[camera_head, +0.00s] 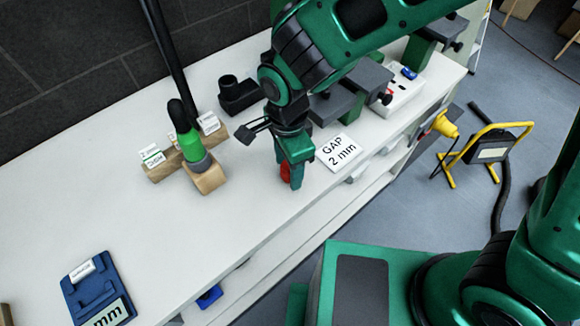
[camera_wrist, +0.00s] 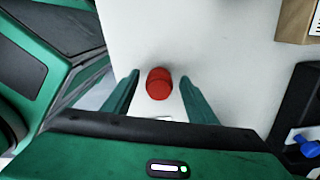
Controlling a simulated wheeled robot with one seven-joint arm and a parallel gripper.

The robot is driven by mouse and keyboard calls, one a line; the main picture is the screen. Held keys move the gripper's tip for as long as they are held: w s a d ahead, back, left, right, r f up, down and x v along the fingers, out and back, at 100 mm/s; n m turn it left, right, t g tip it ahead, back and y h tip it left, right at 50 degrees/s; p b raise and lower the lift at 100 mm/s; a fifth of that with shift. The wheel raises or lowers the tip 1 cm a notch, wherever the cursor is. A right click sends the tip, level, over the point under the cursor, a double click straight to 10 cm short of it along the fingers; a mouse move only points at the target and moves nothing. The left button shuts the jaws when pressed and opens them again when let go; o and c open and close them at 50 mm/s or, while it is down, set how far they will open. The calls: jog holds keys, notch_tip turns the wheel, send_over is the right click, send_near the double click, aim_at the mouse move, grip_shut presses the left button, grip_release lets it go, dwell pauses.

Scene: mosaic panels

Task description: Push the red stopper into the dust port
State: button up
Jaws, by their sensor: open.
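The red stopper (camera_head: 286,173) sits on the white bench top, partly hidden behind my gripper (camera_head: 294,184) in the head view. In the wrist view the red stopper (camera_wrist: 159,84) lies between the two green fingers of my gripper (camera_wrist: 159,75). The fingers are apart, with a gap on each side of the stopper. I cannot tell for sure which thing is the dust port. A black fitting with a round upright opening (camera_head: 236,91) stands at the back of the bench, left of my arm.
A "GAP 2 mm" card (camera_head: 339,152) lies to the right. Grey clamp-like blocks (camera_head: 338,107) stand behind it. The bench between is clear.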

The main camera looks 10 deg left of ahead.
jog(key=shift+f, duration=0.25)
jog(key=c, duration=1.1)
jog(key=shift+r, duration=0.1)
jog(key=shift+c, duration=0.2)
